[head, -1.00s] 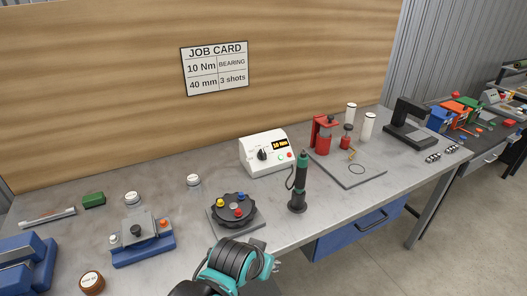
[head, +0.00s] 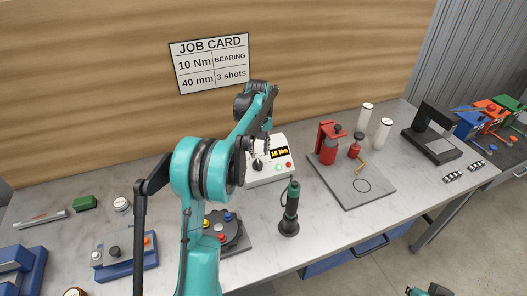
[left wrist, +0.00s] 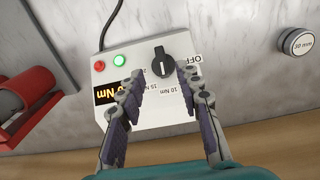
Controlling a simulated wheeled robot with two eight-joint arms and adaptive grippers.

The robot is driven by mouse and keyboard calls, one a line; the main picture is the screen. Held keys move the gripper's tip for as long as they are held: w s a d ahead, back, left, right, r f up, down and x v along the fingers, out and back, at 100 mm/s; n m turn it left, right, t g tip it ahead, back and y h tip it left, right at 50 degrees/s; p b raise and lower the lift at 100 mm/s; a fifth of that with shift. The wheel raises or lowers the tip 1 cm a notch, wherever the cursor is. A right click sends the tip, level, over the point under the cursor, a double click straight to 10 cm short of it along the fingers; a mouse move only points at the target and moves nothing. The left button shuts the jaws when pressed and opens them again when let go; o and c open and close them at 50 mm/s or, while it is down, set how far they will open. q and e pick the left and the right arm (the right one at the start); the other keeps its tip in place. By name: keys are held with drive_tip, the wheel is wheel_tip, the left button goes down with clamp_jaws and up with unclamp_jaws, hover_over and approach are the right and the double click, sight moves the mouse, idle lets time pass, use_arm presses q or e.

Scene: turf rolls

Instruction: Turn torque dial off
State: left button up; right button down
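The white torque controller (head: 270,175) stands on the bench under the job card. Its display reads 10 Nm. In the left wrist view, the controller (left wrist: 130,50) appears upside down, with a black dial knob (left wrist: 163,60) whose white mark points down toward the 10 Nm and 15 Nm labels. The OFF label is to the knob's right. My left gripper (left wrist: 160,78) is open, its two fingertips apart just below the knob on either side; contact cannot be told. In the head view, my left gripper (head: 262,147) hangs over the controller's dial. A teal part of my right arm shows at the bottom right.
A green-and-black power screwdriver (head: 289,210) stands in front of the controller. A black round fixture with coloured knobs (head: 225,228) is partly behind my left arm. A grey plate with a red press (head: 328,143) lies to the right. Bare bench lies between them.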

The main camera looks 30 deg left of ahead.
sight(259, 163)
use_arm(q)
drive_tip(key=shift+w+a+f, duration=0.25)
drive_tip(key=shift+w+a, duration=0.15)
drive_tip(key=shift+w, duration=0.05)
drive_tip(key=shift+w+a+f, duration=0.1)
drive_tip(key=shift+f, duration=0.15)
wheel_tip(259, 163, down, 7)
drive_tip(key=shift+f+b, duration=0.15)
drive_tip(key=shift+b, duration=0.55)
clamp_jaws()
